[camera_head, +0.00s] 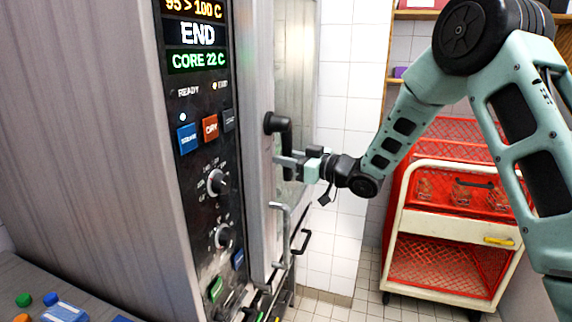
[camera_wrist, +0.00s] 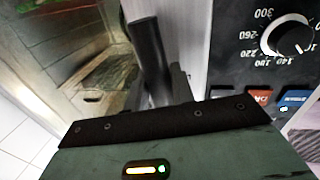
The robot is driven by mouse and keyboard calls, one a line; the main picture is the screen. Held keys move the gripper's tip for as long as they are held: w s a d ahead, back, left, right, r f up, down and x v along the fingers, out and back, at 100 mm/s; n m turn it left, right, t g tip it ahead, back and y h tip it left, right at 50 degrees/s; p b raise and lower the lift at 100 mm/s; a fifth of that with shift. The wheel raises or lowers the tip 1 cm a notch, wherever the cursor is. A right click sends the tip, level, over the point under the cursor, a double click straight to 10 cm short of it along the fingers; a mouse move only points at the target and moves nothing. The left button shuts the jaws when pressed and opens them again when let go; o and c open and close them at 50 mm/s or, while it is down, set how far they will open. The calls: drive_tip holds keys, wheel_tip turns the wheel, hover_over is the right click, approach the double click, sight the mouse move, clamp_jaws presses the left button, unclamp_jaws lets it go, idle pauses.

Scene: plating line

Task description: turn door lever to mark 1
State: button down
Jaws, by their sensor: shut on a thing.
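The black door lever (camera_head: 284,128) is on the edge of the oven door in the head view, with its grip hanging down. My gripper (camera_head: 287,163) is shut on the lower part of this grip, reaching in from the right. In the wrist view the lever (camera_wrist: 147,50) is a dark bar rising from behind the dark palm edge, slightly tilted. Much of the gripper's fingers (camera_wrist: 165,88) is hidden there. I cannot make out mark 1 in either view.
The oven's control panel (camera_head: 208,140), with display, buttons and knobs, is left of the lever. A grey bar handle (camera_head: 281,235) is below it. A red and cream cart (camera_head: 450,226) stands at the right. Tiled floor (camera_head: 345,310) lies between.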

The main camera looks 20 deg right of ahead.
drive_tip(key=w+n+b, duration=0.1)
drive_tip(key=b, duration=0.1)
drive_tip(key=shift+d+f+b, duration=0.3)
drive_tip(key=shift+d+b, duration=0.05)
drive_tip(key=shift+b, duration=0.05)
drive_tip(key=n+b, duration=0.1)
drive_tip(key=b, duration=0.1)
drive_tip(key=w+d+n+b, duration=0.1)
drive_tip(key=n+b, duration=0.1)
drive_tip(key=shift+w+r+y+b, duration=0.15)
drive_tip(key=shift+r+y+b, duration=0.15)
drive_tip(key=shift+y, duration=0.1)
drive_tip(key=shift+w+d+r+n+y+b, duration=0.15)
drive_tip(key=shift+w+d+r+n+b, duration=0.2)
drive_tip(key=shift+n+b, duration=0.5)
drive_tip(key=shift+w+d+r+n+y+b, duration=0.1)
drive_tip(key=shift+w+r+n+b, duration=0.2)
drive_tip(key=shift+r+n+b, duration=0.55)
drive_tip(key=shift+w+d+r+n+y+b, duration=0.25)
drive_tip(key=shift+n+b, duration=0.35)
drive_tip(key=shift+b, duration=0.6)
drive_tip(key=shift+w, duration=0.1)
drive_tip(key=c, duration=1.2)
unclamp_jaws()
drive_tip(key=shift+a+f, duration=0.1)
